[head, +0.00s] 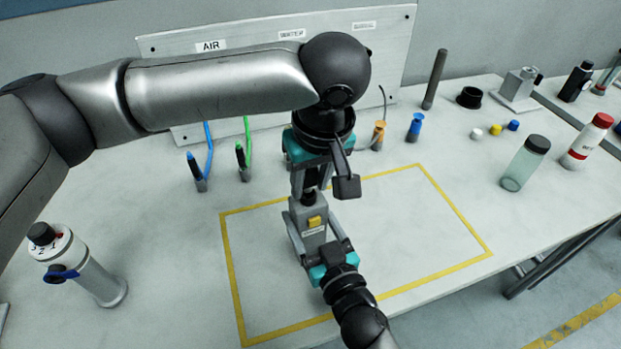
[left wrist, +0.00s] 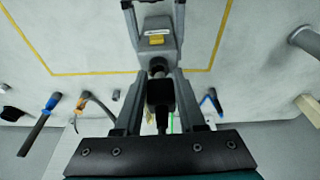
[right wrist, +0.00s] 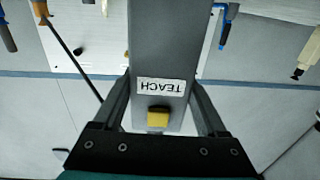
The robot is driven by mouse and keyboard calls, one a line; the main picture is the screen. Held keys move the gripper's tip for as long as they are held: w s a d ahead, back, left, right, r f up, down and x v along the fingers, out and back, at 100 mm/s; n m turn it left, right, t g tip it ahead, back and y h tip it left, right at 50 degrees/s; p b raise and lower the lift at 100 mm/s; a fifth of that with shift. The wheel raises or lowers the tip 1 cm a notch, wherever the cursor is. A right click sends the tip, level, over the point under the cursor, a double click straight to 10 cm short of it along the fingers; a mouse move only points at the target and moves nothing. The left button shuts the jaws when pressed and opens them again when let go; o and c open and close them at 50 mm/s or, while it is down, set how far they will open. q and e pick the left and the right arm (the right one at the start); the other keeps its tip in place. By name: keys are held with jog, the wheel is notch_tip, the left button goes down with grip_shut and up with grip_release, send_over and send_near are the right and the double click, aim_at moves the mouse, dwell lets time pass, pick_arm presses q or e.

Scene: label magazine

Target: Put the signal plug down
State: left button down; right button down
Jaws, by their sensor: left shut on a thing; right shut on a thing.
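In the left wrist view my left gripper (left wrist: 160,104) is shut on a black plug (left wrist: 160,92), taken as the signal plug. The plug lies in line with the dark round end of a grey box; I cannot tell whether it is seated in it or only touching. The grey box (left wrist: 158,38) has a yellow button and a label, which reads TEACH in the right wrist view (right wrist: 161,62). My right gripper (head: 316,240) is shut on this box from the front, over the yellow-outlined area. In the head view my left gripper (head: 309,190) is just behind the box and mostly hides the plug.
A white cylinder (head: 95,275) stands left; a clear bottle (head: 522,165) stands right.

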pick_arm(q)
jog(key=shift+f, duration=0.1)
jog(key=shift+f, duration=0.45)
jog(key=c, duration=0.5)
grip_release()
jog(key=shift+r, duration=0.1)
jog(key=shift+r, duration=0.3)
jog(key=v, duration=1.2)
jog(key=shift+r, duration=0.2)
